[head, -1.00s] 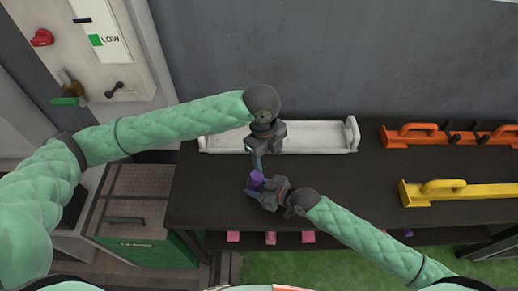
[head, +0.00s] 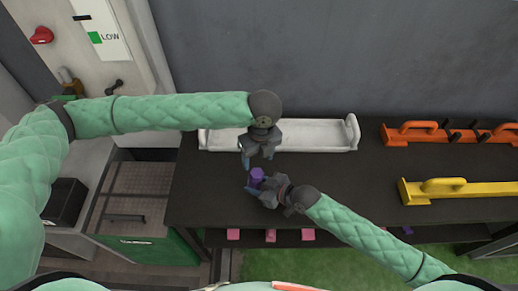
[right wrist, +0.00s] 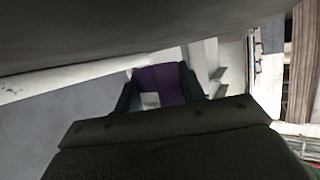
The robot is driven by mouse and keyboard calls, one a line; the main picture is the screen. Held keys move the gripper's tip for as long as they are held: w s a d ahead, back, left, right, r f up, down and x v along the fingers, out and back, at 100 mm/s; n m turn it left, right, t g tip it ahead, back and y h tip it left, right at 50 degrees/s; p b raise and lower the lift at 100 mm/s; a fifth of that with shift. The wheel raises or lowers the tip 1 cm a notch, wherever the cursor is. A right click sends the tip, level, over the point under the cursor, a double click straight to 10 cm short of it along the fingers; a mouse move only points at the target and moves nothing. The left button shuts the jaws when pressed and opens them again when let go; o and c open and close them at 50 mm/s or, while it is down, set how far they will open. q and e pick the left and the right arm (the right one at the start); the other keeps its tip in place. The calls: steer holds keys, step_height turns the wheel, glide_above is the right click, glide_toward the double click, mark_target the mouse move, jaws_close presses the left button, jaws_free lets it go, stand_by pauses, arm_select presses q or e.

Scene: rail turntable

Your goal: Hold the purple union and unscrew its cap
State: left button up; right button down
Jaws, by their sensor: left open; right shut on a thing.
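The purple union (head: 256,176) is held above the dark table by my right gripper (head: 254,186), which is shut on it. In the right wrist view the purple union (right wrist: 160,84) sits between the two dark fingers, with a pale patch on its near face. My left gripper (head: 258,161) is open and empty, just above the union in the head view and apart from it, with its fingers pointing down toward it. I cannot make out the cap as a separate part from the union's body.
A white tray (head: 325,136) lies behind my left gripper on the dark table (head: 350,190). An orange rack (head: 405,136) and a yellow rack (head: 475,190) stand at the right. Several pink blocks (head: 270,236) show below the front edge.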

mark_target(256, 172)
arm_select(q)
steer(key=f, duration=0.7)
steer(key=shift+s+a+f, duration=0.1)
steer(key=shift+a+f, duration=0.15)
steer(key=shift+f, duration=0.1)
steer(key=c, duration=1.2)
steer(key=shift+o, duration=0.2)
steer(key=n, duration=0.5)
steer(key=shift+n, duration=0.5)
steer(key=n, duration=0.6)
steer(key=shift+h, duration=0.3)
